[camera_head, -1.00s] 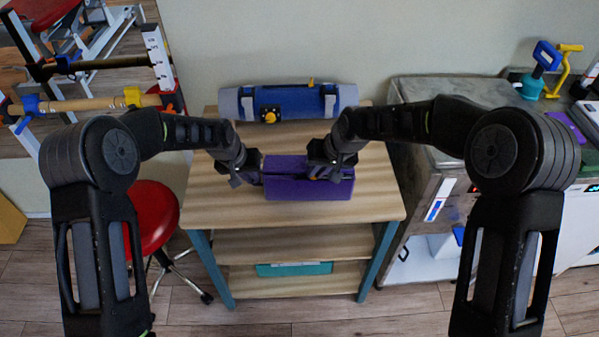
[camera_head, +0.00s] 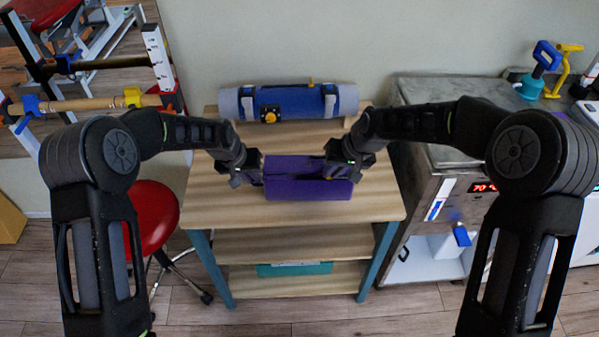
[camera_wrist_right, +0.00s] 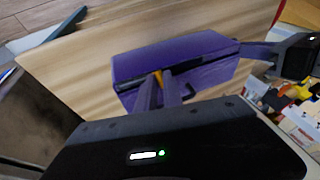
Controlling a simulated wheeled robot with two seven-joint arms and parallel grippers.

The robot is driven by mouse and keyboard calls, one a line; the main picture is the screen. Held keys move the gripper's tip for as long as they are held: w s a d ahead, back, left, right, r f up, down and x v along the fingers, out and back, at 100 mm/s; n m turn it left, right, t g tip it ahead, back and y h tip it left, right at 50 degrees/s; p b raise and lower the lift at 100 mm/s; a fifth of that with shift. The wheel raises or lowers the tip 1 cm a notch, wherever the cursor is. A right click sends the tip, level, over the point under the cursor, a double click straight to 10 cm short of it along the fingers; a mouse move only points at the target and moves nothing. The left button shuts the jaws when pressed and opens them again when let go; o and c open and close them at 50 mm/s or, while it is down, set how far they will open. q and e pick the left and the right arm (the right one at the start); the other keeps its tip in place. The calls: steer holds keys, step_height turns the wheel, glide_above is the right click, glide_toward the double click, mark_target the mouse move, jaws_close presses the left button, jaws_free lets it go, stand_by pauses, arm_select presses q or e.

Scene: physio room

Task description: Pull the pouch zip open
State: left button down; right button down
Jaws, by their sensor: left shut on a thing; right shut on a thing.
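The purple pouch (camera_head: 290,188) lies on the wooden tabletop, and it also shows in the right wrist view (camera_wrist_right: 205,48). My left gripper (camera_head: 259,178) is shut on the pouch's left end. My right gripper (camera_head: 333,172) is over the pouch's right part. In the right wrist view my right gripper's fingers (camera_wrist_right: 159,86) are shut on a small orange zip pull (camera_wrist_right: 158,75) at the pouch's top. A dark line runs lengthwise along the pouch there. The fingers hide part of the pull, and I cannot tell how wide the zip gapes.
A blue and grey roll (camera_head: 290,101) lies at the back of the wooden table (camera_head: 220,205). A red stool (camera_head: 152,215) stands left of the table. A metal cabinet (camera_head: 415,205) stands close on its right. The tabletop in front of the pouch is clear.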

arm_select(q)
steer(key=shift+s+f, duration=0.1)
steer(key=shift+f, duration=0.05)
arm_select(e)
steer(key=shift+d, duration=2.4)
arm_select(q)
steer(key=shift+a, duration=0.1)
arm_select(e)
steer(key=c, duration=1.4)
jaws_free()
steer(key=shift+o, duration=0.2)
steer(key=shift+d, duration=0.1)
step_height(320, 180, up, 8)
arm_select(q)
steer(key=c, duration=1.5)
jaws_free()
